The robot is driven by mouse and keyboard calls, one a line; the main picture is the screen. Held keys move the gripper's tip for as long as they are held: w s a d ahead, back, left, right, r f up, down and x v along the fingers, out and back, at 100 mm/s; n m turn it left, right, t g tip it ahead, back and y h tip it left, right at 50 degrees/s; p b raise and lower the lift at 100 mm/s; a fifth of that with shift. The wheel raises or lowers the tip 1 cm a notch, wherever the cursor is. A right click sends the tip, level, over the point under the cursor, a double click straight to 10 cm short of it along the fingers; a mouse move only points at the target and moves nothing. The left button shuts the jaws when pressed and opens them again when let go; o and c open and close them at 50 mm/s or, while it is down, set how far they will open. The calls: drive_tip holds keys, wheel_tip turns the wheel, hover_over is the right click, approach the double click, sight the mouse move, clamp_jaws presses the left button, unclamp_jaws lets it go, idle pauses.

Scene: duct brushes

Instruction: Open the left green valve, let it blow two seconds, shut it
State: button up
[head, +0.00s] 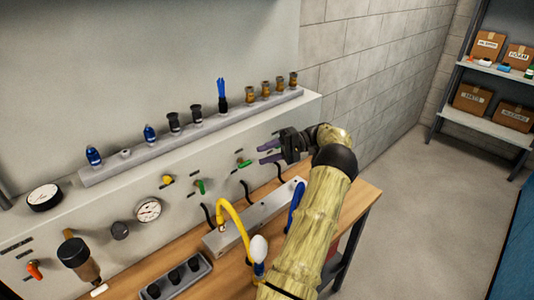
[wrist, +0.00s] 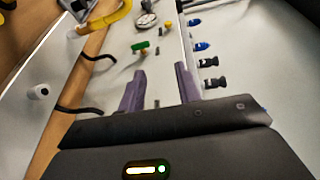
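The left green valve (head: 199,186) is on the sloped panel, right of a yellow knob (head: 168,180). The right green valve (head: 243,163) is farther along the panel, with a small green-tipped handle. My gripper (head: 268,152) is in front of the panel's right end, to the right of both valves and apart from them. Its purple fingers are spread with nothing between them. The wrist view shows the open fingers (wrist: 160,85) and a green handle (wrist: 140,46) beyond them; I cannot tell which valve it is.
A rail (head: 190,135) of brushes and fittings runs above the valves. Below are black hoses, a metal manifold (head: 254,215) and a yellow hose (head: 232,215) on the wooden bench. Gauges (head: 148,209) and an orange valve (head: 34,270) are on the left.

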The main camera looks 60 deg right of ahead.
drive_tip(key=shift+w, duration=0.1)
drive_tip(key=g+h+p, duration=0.1)
drive_tip(key=g+h, duration=0.3)
drive_tip(key=h, duration=0.2)
approach(200, 181)
wheel_tip(200, 181, up, 3)
drive_tip(key=s+d, duration=0.1)
drive_tip(key=s+a+r+n+g+h, duration=0.1)
drive_tip(key=a+r+n+h, duration=0.3)
drive_tip(key=a+h, duration=0.5)
wheel_tip(200, 181, up, 2)
drive_tip(key=shift+s+r+n+p, duration=0.1)
drive_tip(key=shift+s+n+p, duration=0.2)
drive_tip(key=shift+p, duration=0.15)
drive_tip(key=shift+d, duration=0.1)
drive_tip(key=shift+w, duration=0.1)
drive_tip(key=p+x, duration=0.2)
drive_tip(key=x, duration=1.5)
